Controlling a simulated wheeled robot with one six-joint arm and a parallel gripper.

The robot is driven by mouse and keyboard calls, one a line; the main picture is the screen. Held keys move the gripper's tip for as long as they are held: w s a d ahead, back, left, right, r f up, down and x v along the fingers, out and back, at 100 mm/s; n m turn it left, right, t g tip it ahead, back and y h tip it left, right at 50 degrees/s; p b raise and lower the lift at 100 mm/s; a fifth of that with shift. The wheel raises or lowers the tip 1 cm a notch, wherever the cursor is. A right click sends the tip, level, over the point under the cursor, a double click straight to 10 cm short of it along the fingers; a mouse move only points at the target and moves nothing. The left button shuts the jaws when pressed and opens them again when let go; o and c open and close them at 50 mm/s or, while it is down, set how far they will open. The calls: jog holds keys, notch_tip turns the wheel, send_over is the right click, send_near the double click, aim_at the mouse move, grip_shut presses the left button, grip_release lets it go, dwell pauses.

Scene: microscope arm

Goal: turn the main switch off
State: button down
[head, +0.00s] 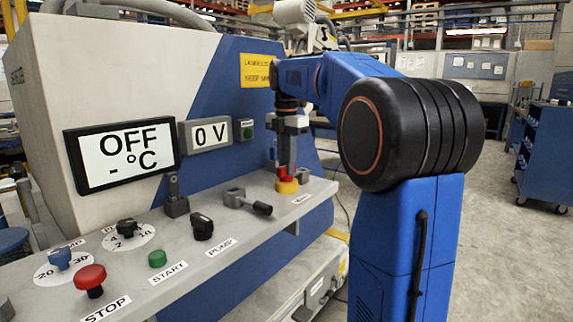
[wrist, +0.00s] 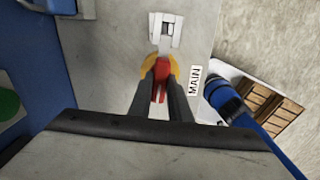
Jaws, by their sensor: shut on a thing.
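The main switch is a red handle on a round yellow base (head: 287,187), at the right end of the grey console ledge. In the wrist view the red handle (wrist: 161,82) sits between my two dark fingers, with the yellow base (wrist: 158,57) just beyond them and a "MAIN" label (wrist: 194,82) to the right. My gripper (head: 287,166) comes down on the switch from above and is shut on the red handle. My fingers hide part of the handle and base.
The display (head: 122,156) reads "OFF - °C" and the smaller one (head: 208,133) reads "0 V". A grey lever (head: 247,201), black knob (head: 202,226), green start button (head: 157,258) and red stop button (head: 90,279) stand left along the ledge. A blue cabinet (head: 548,150) is far right.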

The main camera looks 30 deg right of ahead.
jog(key=shift+n, duration=0.7)
jog(key=c, duration=1.6)
grip_release()
jog(key=shift+c, duration=0.2)
notch_tip(320, 180, up, 17)
jog(key=shift+r, duration=0.2)
jog(key=s+a+f+m+t, duration=0.1)
jog(key=s+a+f+m, duration=0.45)
jog(key=s+f, duration=0.2)
jog(key=s+a+f+m+t, duration=0.2)
jog(key=s+a+f+m, duration=0.35)
jog(key=s+f, duration=0.2)
jog(key=s+a+f+m, duration=0.1)
jog(key=s+f+m, duration=0.2)
jog(key=s+f, duration=0.2)
jog(key=s+a+f+m+t, duration=0.1)
jog(key=s+f+m, duration=0.3)
jog(key=f, duration=0.7)
jog(key=s+a+f+m, duration=0.2)
jog(key=s+f+m, duration=0.2)
jog(key=s+f, duration=0.2)
notch_tip(320, 180, down, 3)
jog(key=shift+a+r+t, duration=0.1)
jog(key=shift+a+t, duration=0.2)
jog(key=shift+t, duration=0.1)
